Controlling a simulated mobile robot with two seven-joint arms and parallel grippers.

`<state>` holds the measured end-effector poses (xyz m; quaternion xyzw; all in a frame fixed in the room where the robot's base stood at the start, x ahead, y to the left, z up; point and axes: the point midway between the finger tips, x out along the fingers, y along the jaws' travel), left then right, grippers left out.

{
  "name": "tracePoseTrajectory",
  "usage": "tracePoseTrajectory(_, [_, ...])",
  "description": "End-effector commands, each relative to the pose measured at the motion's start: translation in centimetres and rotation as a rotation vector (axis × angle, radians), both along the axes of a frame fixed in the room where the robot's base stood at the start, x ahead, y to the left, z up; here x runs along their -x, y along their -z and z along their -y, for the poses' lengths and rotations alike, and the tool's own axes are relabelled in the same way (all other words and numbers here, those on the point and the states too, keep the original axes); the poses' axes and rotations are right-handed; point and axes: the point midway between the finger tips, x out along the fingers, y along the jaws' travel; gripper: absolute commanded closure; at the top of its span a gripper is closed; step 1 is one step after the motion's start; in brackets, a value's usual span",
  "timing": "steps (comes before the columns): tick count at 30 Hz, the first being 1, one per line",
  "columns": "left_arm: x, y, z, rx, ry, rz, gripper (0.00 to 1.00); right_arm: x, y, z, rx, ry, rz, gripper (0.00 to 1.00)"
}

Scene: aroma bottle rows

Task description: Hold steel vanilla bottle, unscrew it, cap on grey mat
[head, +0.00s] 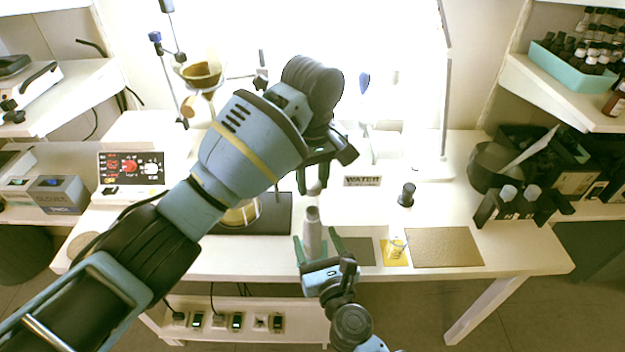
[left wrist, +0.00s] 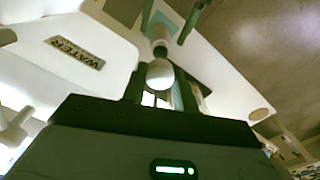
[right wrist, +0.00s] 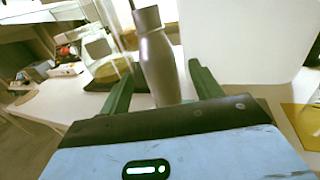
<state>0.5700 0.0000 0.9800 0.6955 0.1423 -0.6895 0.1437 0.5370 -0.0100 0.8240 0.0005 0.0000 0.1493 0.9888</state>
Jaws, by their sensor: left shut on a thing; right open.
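The steel bottle (head: 312,232) stands upright near the table's front edge, its neck bare; it also shows in the right wrist view (right wrist: 158,62). My right gripper (head: 316,240) is open, one finger on each side of the bottle, with gaps visible in the right wrist view. My left gripper (head: 316,180) is shut on the rounded cap (left wrist: 160,74) and holds it above the bottle's mouth, apart from it. The grey mat (head: 364,254) lies just right of the bottle, partly hidden by the right gripper. No label is readable on the bottle.
A yellow mat (head: 391,258) with a small glass sits right of the grey mat, then a brown mat (head: 445,248). A black stopper-like piece (head: 407,194) stands behind. A WATER sign (head: 362,181) is further back. A flask on a dark mat (head: 278,215) is at left.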

Motion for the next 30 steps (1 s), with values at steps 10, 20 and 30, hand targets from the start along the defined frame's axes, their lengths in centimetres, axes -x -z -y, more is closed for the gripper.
tracePoseTrajectory(10, [0.0,0.0,0.0,0.0,0.0,0.0,0.99,6.0,0.2,1.9,0.002,0.001,-0.003,0.36])
tracePoseTrajectory(20, [0.0,0.6,0.0,0.0,0.0,-0.005,0.99,8.3,0.1,2.6,0.001,0.0,-0.001,0.36])
tracePoseTrajectory(30, [0.0,0.5,0.0,0.0,0.0,-0.005,0.99,8.3,0.0,2.6,0.001,0.0,0.0,0.36])
